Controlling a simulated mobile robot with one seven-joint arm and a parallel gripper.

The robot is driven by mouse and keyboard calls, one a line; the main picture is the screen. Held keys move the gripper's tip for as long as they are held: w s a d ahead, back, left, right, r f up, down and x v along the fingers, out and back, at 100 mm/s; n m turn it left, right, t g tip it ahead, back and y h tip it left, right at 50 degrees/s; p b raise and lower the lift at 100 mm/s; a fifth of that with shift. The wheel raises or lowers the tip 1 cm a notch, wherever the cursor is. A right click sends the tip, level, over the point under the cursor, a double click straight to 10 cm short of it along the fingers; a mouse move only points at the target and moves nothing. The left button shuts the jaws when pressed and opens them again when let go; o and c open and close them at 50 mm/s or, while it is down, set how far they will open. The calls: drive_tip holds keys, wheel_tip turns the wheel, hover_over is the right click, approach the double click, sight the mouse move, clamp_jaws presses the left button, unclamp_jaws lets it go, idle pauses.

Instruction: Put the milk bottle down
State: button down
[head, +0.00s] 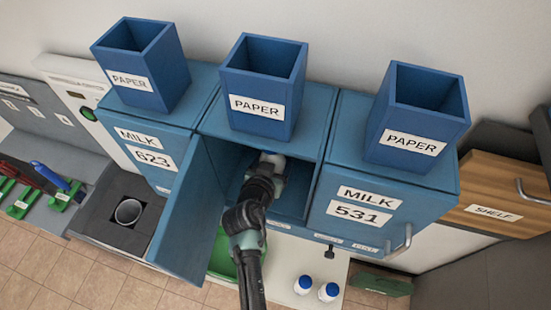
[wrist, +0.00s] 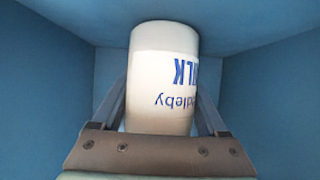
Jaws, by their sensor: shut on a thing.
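My gripper (wrist: 160,125) is shut on a white milk bottle (wrist: 164,62) with blue lettering, one finger on each side of it. In the wrist view the lettering appears upside down. In the head view my gripper (head: 268,165) reaches into the open middle milk box (head: 292,205), and only a small white part of the bottle shows past it. Blue walls surround the bottle in the wrist view. The bottle's base is hidden, so I cannot tell whether it touches the box floor.
The box's open door (head: 190,220) stands out to the left of my arm. Closed box 531 (head: 340,232) is to the right and closed box 623 (head: 150,172) to the left. Two more milk bottles (head: 315,289) stand on a white surface below.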

unclamp_jaws()
drive_tip(key=shift+s+r, duration=0.1)
drive_tip(key=v, duration=1.1)
drive_tip(key=shift+s+b, duration=0.35)
drive_tip(key=shift+s, duration=0.05)
drive_tip(key=shift+a+r, duration=0.1)
drive_tip(key=shift+r, duration=0.05)
